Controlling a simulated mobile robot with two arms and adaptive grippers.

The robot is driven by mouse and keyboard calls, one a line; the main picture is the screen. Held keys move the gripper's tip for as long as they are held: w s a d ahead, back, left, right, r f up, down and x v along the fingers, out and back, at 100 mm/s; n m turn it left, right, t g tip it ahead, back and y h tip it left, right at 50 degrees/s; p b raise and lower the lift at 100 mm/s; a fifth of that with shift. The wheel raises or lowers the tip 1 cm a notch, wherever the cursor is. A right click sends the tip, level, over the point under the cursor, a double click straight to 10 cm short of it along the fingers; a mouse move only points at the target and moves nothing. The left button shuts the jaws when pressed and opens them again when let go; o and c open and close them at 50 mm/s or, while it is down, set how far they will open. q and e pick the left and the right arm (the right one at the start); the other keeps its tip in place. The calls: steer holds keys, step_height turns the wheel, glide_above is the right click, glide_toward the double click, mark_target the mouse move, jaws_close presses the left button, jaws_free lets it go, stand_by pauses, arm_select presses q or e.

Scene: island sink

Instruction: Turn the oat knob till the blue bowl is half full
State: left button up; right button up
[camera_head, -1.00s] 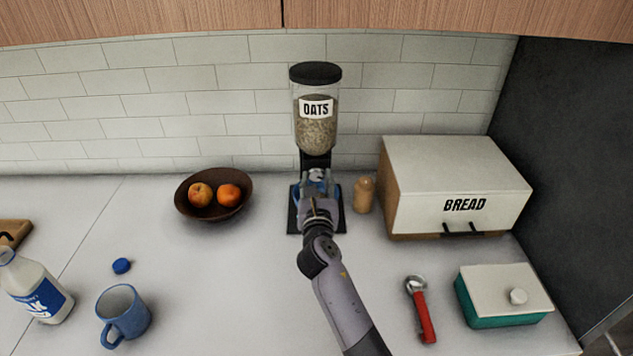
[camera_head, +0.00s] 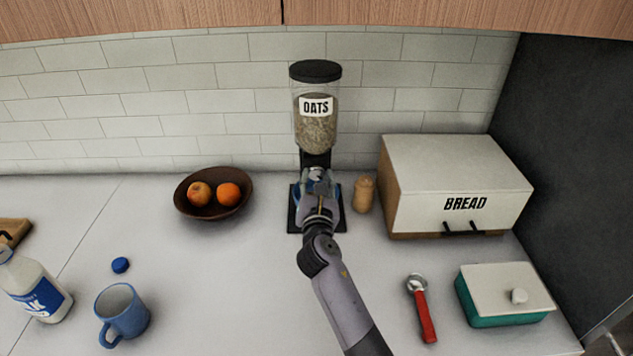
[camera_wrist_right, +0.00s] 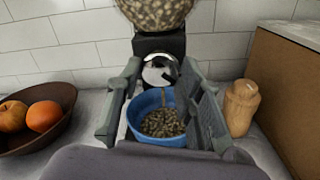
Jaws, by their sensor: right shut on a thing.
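The oat dispenser (camera_head: 316,125), a clear container with a black lid and an "OATS" label, stands against the tiled wall. Its knob (camera_wrist_right: 158,71), silvery with a dark part, sits on the black neck below the container. My right gripper (camera_head: 317,176) is shut on the knob, its fingers on either side in the right wrist view (camera_wrist_right: 161,82). The blue bowl (camera_wrist_right: 139,106) stands under the spout. Oats (camera_wrist_right: 162,123) cover its bottom, with their surface below the rim. In the head view the gripper hides most of the bowl. My left gripper is out of view.
A brown fruit bowl (camera_head: 214,209) is left of the dispenser. A wooden shaker (camera_head: 363,195) and the bread box (camera_head: 455,185) are close on the right. The middle counter is clear.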

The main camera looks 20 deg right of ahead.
steer(key=m+b, duration=0.1)
steer(key=m, duration=0.3)
steer(key=shift+f+m, duration=0.1)
steer(key=shift+m, duration=0.3)
steer(key=shift+m+b, duration=0.95)
steer(key=shift+m, duration=1.25)
steer(key=o, duration=1.2)
steer(key=shift+c, duration=0.2)
steer(key=v, duration=0.7)
steer(key=shift+s, duration=0.25)
steer(key=shift+a, duration=0.1)
